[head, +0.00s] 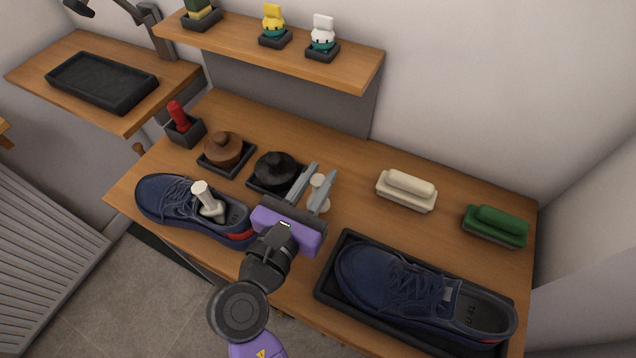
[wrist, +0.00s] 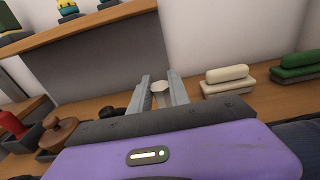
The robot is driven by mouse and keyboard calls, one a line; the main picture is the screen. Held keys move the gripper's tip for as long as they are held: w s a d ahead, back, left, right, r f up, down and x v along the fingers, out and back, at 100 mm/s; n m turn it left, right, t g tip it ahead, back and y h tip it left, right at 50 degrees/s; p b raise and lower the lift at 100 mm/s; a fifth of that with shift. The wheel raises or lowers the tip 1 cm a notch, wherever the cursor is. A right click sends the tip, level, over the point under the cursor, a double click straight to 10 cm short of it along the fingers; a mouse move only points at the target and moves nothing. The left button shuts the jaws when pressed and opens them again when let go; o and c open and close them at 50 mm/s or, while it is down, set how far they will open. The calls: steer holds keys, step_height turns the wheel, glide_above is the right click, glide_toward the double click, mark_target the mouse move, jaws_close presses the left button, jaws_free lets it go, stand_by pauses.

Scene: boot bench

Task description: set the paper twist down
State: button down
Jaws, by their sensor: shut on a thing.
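My gripper (head: 314,184) is shut on a small off-white paper twist (head: 319,181) above the middle of the bench. The twist's pale rounded top (wrist: 159,87) shows between the two grey fingers in the wrist view. Its lower part is partly hidden by the fingers, and I cannot tell whether it touches the bench top. Another off-white, knobbed piece (head: 205,196) stands in the opening of the blue shoe (head: 165,192) at the left. A second blue shoe (head: 385,275) lies in a black tray (head: 335,292) at the right, its opening showing no such piece.
A black round pot (head: 277,168), a brown lidded pot (head: 222,149) and a red item (head: 177,115) stand left of my gripper. A cream brush (head: 407,190) and a green brush (head: 496,226) lie right. A shelf (head: 290,55) overhangs the back. Bare wood (head: 345,160) lies behind my gripper.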

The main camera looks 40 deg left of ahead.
steer(key=shift+f, duration=0.9)
steer(key=shift+f, duration=0.1)
steer(key=c, duration=1.2)
jaws_free()
steer(key=shift+c, duration=0.2)
steer(key=shift+s, duration=0.1)
steer(key=v, duration=1.2)
steer(key=shift+b, duration=0.4)
